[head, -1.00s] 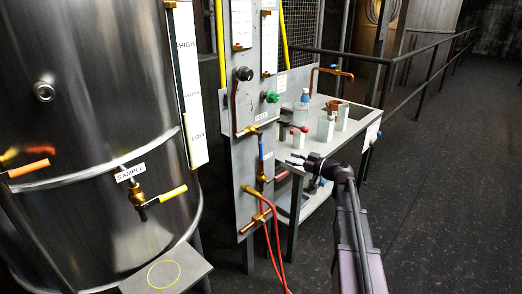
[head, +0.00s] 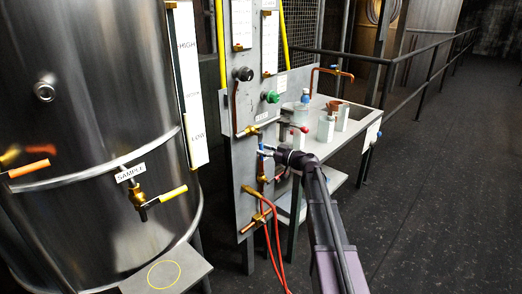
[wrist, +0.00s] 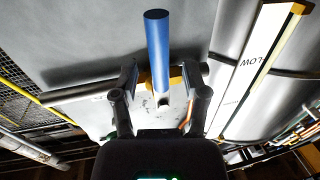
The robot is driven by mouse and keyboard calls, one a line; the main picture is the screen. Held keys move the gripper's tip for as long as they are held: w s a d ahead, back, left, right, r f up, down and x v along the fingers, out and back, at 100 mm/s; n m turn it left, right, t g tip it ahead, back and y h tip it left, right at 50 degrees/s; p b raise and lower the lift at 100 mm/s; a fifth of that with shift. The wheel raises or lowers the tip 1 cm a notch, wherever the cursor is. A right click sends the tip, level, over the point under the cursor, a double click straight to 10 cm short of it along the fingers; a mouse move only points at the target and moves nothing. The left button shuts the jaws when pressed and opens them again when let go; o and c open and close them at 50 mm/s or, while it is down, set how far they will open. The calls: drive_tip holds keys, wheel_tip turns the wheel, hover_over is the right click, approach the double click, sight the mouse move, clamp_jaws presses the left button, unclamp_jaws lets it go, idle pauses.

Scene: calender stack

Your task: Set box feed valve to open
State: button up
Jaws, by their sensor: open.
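A valve with a blue lever handle (wrist: 157,50) and a brass body (wrist: 176,82) is mounted on the grey panel (head: 243,190). In the head view its brass body (head: 252,129) shows, but the handle is mostly hidden by my gripper (head: 264,151). In the wrist view my gripper (wrist: 160,78) is open, with one finger on each side of the blue handle. Clear gaps show between handle and fingers, and I cannot tell whether either touches. A small label above the valve is too small to read.
A lower brass valve (head: 262,216) with red hoses (head: 270,245) sits below. A green knob (head: 271,97) and a black knob (head: 243,74) are above. A bench (head: 345,137) with bottles stands to the right. The steel tank (head: 90,100) with a yellow-handled sample valve (head: 172,193) is left.

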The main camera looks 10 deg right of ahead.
drive_tip(key=shift+x, duration=0.8)
clamp_jaws()
drive_tip(key=shift+a, duration=0.15)
drive_tip(key=shift+w, duration=0.1)
